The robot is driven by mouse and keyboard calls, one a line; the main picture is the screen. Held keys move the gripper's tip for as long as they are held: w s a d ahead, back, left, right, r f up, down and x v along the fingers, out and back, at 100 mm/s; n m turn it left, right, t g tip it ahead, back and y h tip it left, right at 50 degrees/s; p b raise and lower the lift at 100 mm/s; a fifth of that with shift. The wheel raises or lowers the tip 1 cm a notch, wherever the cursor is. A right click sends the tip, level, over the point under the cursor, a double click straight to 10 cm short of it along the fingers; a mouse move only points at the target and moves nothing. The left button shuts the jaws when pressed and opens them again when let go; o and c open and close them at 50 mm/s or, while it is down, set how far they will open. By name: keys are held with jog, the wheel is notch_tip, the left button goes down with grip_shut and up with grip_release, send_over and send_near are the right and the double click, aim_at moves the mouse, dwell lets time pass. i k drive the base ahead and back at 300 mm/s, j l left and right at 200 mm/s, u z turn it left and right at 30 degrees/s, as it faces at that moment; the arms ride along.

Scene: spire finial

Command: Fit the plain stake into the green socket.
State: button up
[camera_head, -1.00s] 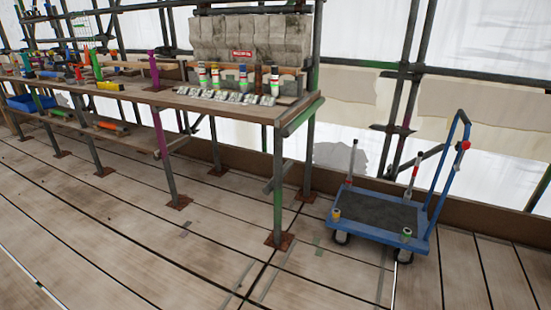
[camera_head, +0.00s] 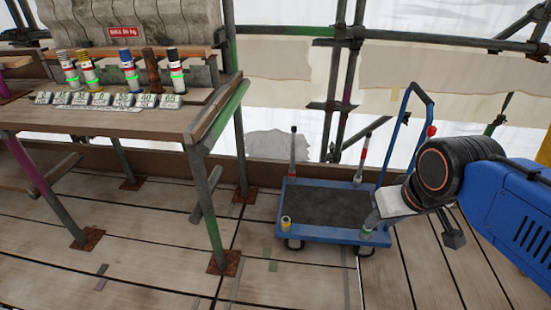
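The green socket (camera_head: 366,234) is at the front right corner of a blue trolley (camera_head: 330,234), partly covered by my arm's end. Several short upright stakes stand in a row on the wooden bench at the left. One is rusty brown without coloured bands (camera_head: 153,72) and looks like the plain stake, though I cannot be sure. My gripper (camera_head: 385,208) is at the right, in front of the trolley's front right corner in the picture. Its fingers are not clear, nor whether it holds anything.
Two posts (camera_head: 293,150) (camera_head: 361,158) stand at the trolley's rear corners, and a yellow-topped socket (camera_head: 286,222) is at its front left. Small number plates (camera_head: 100,99) lie before the stakes.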

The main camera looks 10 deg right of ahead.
aim_at(310, 209)
jog(key=i+l, duration=0.1)
jog(key=i, duration=0.85)
